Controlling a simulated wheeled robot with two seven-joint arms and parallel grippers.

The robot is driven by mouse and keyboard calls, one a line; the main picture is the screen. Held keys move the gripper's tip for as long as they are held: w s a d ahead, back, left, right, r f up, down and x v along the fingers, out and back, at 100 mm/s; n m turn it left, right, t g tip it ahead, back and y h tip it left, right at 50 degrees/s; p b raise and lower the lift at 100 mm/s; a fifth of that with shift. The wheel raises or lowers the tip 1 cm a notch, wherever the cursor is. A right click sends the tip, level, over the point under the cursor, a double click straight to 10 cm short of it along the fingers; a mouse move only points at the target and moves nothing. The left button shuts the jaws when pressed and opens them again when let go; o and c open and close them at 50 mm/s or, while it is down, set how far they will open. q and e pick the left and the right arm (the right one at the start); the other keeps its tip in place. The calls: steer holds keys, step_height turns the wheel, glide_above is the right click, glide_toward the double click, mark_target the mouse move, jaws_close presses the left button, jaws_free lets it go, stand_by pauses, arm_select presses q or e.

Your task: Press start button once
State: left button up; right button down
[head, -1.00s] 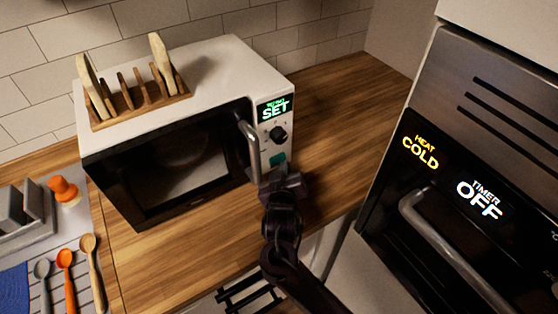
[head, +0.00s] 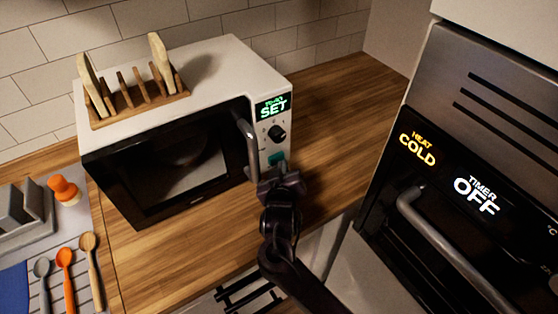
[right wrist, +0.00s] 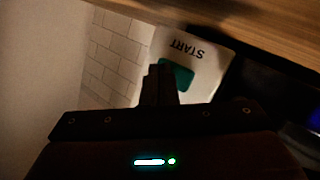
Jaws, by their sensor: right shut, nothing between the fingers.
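The white microwave (head: 225,62) stands on the wooden counter with its door shut. Its display (head: 273,107) reads SET in green, with a black knob (head: 277,134) below. The teal start button (head: 277,157) is low on the panel, just above my right gripper (head: 276,178) in the head view. In the right wrist view the start button (right wrist: 178,76) sits beside the upside-down word START, and the shut, empty fingertips (right wrist: 158,72) overlap its edge. I cannot tell whether they touch it. My left gripper is not in view.
The door handle (head: 249,148) is close to the left of my right gripper. A wooden rack (head: 140,98) sits on the microwave. An oven (head: 440,170) with a long handle is at the right. The counter (head: 335,115) right of the microwave is clear.

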steer(key=shift+w+a+r, duration=0.15)
steer(key=shift+r, duration=0.3)
steer(key=shift+w+a+r, duration=0.15)
steer(key=shift+r, duration=0.3)
stand_by(0.7)
steer(key=shift+s, duration=0.1)
steer(key=shift+p, duration=0.3)
steer(key=shift+f, duration=0.2)
steer(key=shift+s+d+f+p, duration=0.15)
steer(key=shift+s+d+p, duration=0.2)
steer(key=shift+p, duration=0.65)
steer(key=s+d+p, duration=0.2)
steer(key=shift+s+f, duration=0.35)
steer(key=shift+s, duration=0.05)
steer(key=shift+s+d, duration=0.1)
steer(key=shift+d, duration=0.05)
steer(key=shift+f, duration=0.15)
